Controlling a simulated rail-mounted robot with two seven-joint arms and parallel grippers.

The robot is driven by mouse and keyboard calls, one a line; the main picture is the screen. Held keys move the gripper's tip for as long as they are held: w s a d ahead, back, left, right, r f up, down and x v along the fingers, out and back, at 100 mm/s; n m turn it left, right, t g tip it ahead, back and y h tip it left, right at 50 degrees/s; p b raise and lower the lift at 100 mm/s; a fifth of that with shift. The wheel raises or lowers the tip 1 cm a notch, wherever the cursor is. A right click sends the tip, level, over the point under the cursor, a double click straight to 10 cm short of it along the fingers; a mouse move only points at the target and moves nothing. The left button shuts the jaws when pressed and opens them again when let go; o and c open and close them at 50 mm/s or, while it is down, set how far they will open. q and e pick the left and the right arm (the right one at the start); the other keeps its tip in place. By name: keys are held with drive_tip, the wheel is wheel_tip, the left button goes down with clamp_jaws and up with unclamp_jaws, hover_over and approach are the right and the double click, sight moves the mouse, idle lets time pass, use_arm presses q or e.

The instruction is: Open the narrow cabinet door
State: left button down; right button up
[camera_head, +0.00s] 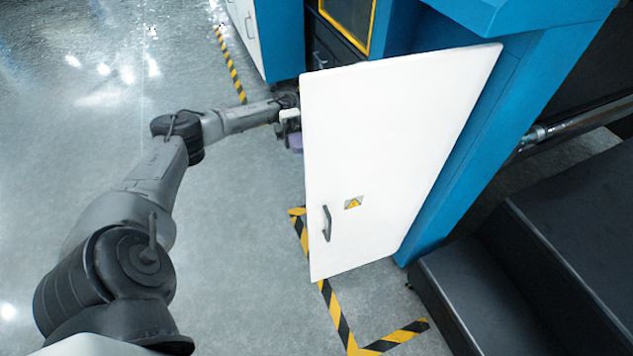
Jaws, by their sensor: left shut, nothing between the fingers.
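The narrow cabinet door (395,150) is a tall white panel in the middle of the camera_head view. It meets the blue cabinet (485,125) along its right edge, and its left side appears to stand out from the cabinet, partly open. A dark bar handle (327,223) is low near the door's left edge, beside a small yellow warning label (353,202). My left gripper (293,138) is at the door's upper left edge, away from the handle. It is shut and empty, its tip partly hidden by the door. Whether it touches the door I cannot tell. My right gripper is out of view.
Dark grey steps (480,295) stand at the lower right, below a metal pipe (575,125). Yellow-black floor tape (385,342) runs under and in front of the door. Another white cabinet front (245,25) is at the top. The grey floor on the left is clear.

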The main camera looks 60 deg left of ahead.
use_arm(q)
drive_tip(key=d+p, duration=0.3)
drive_tip(key=b, duration=0.3)
approach(316, 188)
drive_tip(key=d+f, duration=0.4)
drive_tip(key=f, duration=0.1)
drive_tip(key=shift+w+d+f+b, duration=0.15)
drive_tip(key=shift+d+b, duration=0.2)
drive_tip(key=shift+d, duration=0.8)
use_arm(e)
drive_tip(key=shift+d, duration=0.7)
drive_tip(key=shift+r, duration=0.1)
